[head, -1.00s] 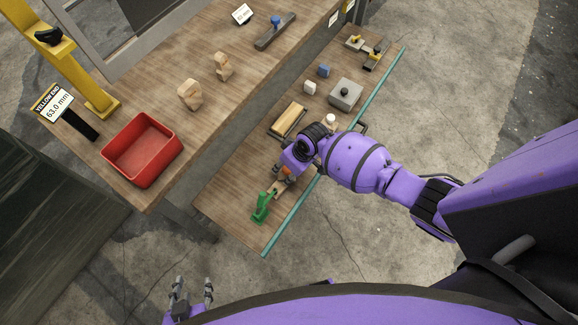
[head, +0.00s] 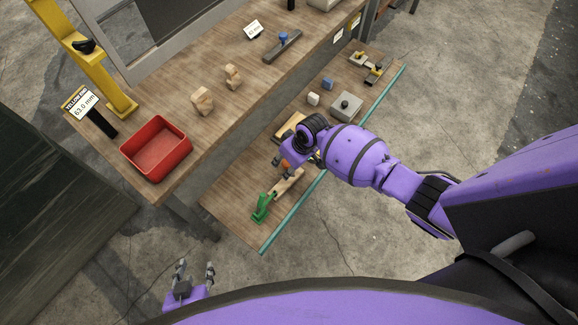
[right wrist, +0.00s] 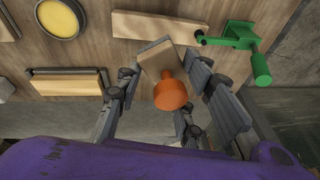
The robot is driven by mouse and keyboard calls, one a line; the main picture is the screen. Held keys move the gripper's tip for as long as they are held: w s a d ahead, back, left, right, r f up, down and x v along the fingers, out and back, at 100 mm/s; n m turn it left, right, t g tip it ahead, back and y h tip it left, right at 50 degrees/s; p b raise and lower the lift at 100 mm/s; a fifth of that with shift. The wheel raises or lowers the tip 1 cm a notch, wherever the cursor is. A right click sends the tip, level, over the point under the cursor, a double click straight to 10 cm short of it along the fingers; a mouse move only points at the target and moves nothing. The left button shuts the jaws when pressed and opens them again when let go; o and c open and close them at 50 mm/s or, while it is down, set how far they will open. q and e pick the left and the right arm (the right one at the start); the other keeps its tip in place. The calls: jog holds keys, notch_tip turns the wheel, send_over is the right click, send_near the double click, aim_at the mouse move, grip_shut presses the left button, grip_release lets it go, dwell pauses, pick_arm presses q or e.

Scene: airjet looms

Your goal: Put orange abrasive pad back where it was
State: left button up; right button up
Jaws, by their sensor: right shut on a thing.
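The orange abrasive pad is a tan block with an orange knob (right wrist: 171,94), held between the fingers of my right gripper (right wrist: 170,75). In the head view my right gripper (head: 287,162) and a bit of orange show above the bench, beside a wooden strip (head: 289,185) with a green clamp (head: 262,207). In the right wrist view the strip (right wrist: 153,27) and clamp (right wrist: 240,38) lie beyond the pad, which appears apart from them. My left gripper (head: 195,274) is open and empty, low in the head view.
A dark-framed holder with a wooden block (right wrist: 70,85) lies left of the pad in the wrist view. A grey block with a knob (head: 346,107) and small cubes stand farther along. A red bin (head: 156,150) and wooden figures (head: 202,100) occupy the upper bench.

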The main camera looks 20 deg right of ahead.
pick_arm(q)
jog(key=shift+s+a+f, duration=0.15)
jog(key=shift+s+a, duration=0.1)
jog(key=shift+s, duration=0.05)
pick_arm(e)
jog(key=shift+f, duration=0.1)
